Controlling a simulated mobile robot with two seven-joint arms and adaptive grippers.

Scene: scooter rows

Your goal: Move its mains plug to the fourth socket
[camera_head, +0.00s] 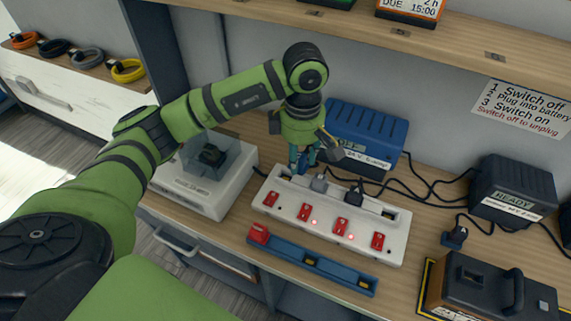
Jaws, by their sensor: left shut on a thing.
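The white socket strip (336,237) lies on the bench with a row of sockets and red switches. My left gripper (303,165) points down over its left end, shut on a small blue plug (304,159), mostly hidden by the fingers. Whether the plug touches the first socket I cannot tell. The fourth socket (389,213) at the right end is empty. My right gripper is not in view.
A blue charger (385,136) stands behind the strip; black cables run right. A blue rail with a red block (258,233) lies in front. A white device (202,190) is left. A dark READY charger (505,190), loose plug (455,236) and brown battery case (490,295) are right.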

